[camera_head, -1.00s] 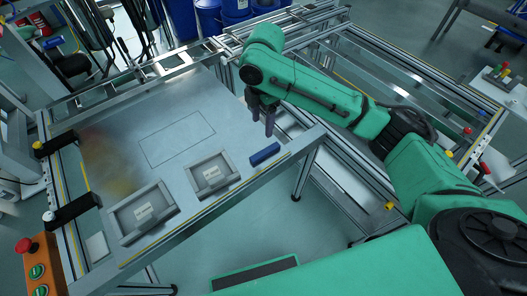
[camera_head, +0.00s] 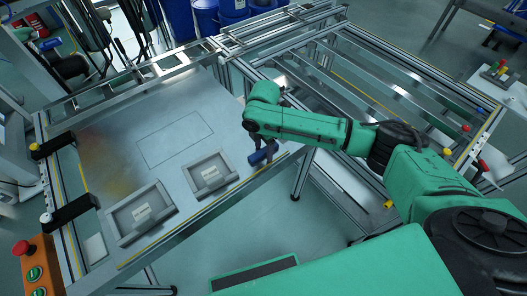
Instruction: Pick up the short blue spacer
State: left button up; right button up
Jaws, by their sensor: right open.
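The short blue spacer (camera_head: 258,156) lies on the metal panel table (camera_head: 110,178) near its front right edge. My right gripper (camera_head: 262,150) points down right at the spacer, and its dark fingers cover part of it. The gripper is open; whether the fingers touch the spacer cannot be told. My left gripper is not in view.
Two grey trays with white labels, one near the middle (camera_head: 232,180) and one at the front left (camera_head: 120,224), sit left of the spacer. A drawn rectangle marks the bare panel behind them. An orange button box (camera_head: 38,270) stands at the lower left.

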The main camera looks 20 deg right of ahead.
grip_shut()
jog(key=shift+r, duration=0.2)
